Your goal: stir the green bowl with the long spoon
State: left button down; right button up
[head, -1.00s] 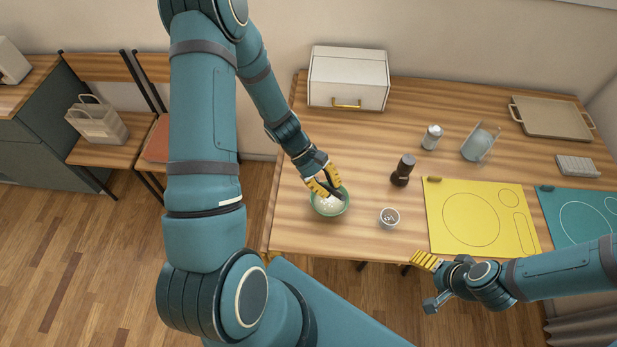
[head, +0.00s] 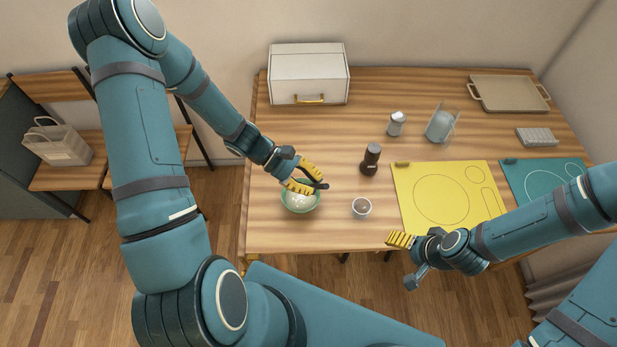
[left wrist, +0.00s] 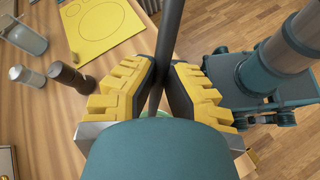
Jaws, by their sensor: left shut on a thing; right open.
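The green bowl (head: 300,209) stands near the front left of the wooden table, with pale contents. My left gripper (head: 312,181) is above the bowl's far right side, shut on the dark handle of the long spoon (head: 326,187). In the left wrist view the handle (left wrist: 169,45) passes between the yellow finger pads (left wrist: 165,88). The spoon's lower end is hidden, so I cannot tell whether it touches the contents. A sliver of green bowl (left wrist: 163,114) shows behind the fingers. My right gripper (head: 398,240) is open and empty near the table's front edge.
A yellow mat (head: 418,180), glass jar (head: 441,126), silver-topped shaker (head: 395,124) and tray (head: 510,92) lie further right. A white box (head: 308,70) stands at the back.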

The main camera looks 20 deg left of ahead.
pick_arm(q)
jog(key=shift+w+a+f+b, duration=0.15)
jog(key=shift+a+f+b, duration=0.1)
jog(key=shift+f+b, duration=0.9)
jog(key=shift+w+a+f+b, duration=0.2)
jog(key=shift+f+b, duration=0.5)
jog(key=shift+f, duration=0.7)
jog(key=shift+w+a+f+b, duration=0.1)
jog(key=shift+a+f+b, duration=0.2)
jog(key=shift+f+b, duration=0.85)
jog(key=shift+f, duration=0.2)
jog(key=shift+a, duration=0.1)
